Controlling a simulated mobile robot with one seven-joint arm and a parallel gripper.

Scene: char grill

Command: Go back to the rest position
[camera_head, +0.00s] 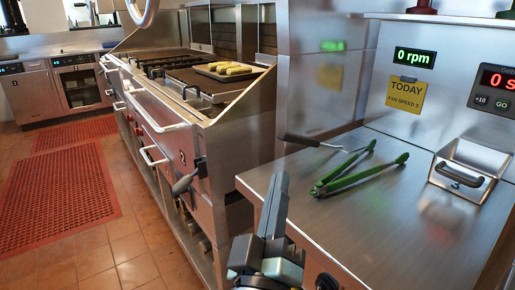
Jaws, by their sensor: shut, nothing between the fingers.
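My gripper (273,205) is at the bottom middle of the head view, pointing up in the picture. Its fingers are together with nothing between them. It is in front of the left edge of the steel counter (410,228). Green tongs (357,178) lie on that counter to the right of my gripper, apart from it in the picture.
A tray (216,73) with yellow food rests on the grill (190,80). A lever (187,180) sticks out from the grill's front. Red mats (60,185) lie on the open floor at left.

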